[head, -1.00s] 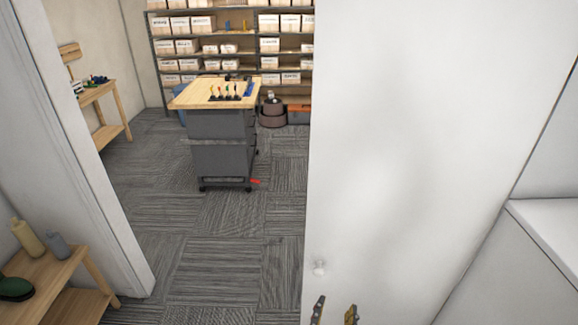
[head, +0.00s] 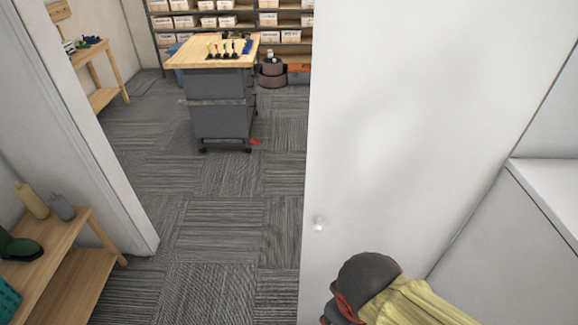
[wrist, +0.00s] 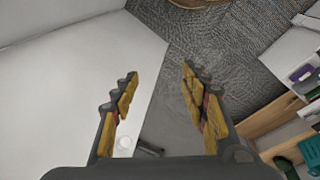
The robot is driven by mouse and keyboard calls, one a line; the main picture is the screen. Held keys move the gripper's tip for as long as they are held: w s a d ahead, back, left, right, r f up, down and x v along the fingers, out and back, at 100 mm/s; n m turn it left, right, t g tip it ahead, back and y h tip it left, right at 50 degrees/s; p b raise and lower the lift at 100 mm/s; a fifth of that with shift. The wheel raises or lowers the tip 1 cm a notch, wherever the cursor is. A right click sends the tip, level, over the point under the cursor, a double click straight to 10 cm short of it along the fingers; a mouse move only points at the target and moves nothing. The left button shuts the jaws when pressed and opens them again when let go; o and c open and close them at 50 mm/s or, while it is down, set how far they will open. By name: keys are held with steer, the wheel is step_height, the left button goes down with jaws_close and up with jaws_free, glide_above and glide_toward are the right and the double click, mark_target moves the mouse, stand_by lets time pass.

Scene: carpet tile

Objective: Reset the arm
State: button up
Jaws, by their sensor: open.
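My gripper (wrist: 158,88) is open and empty in the wrist view, its two yellow-padded fingers spread apart.
The doorway left of the door is open onto clear carpet (head: 215,225). A grey wheeled cabinet (head: 220,105) with a wooden top stands beyond it. Shelves with boxes line the back. A low wooden bench (head: 65,255) with bottles (head: 32,200) stands at the left, and a white counter (head: 545,185) at the right.

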steer(key=w+d+r+m+t, duration=0.3)
steer(key=d+r+m, duration=0.3)
steer(key=r, duration=0.4)
steer(key=shift+w+d+m+y, duration=0.3)
steer(key=shift+w+d, duration=0.05)
steer(key=shift+d, duration=0.4)
steer(key=shift+d, duration=0.1)
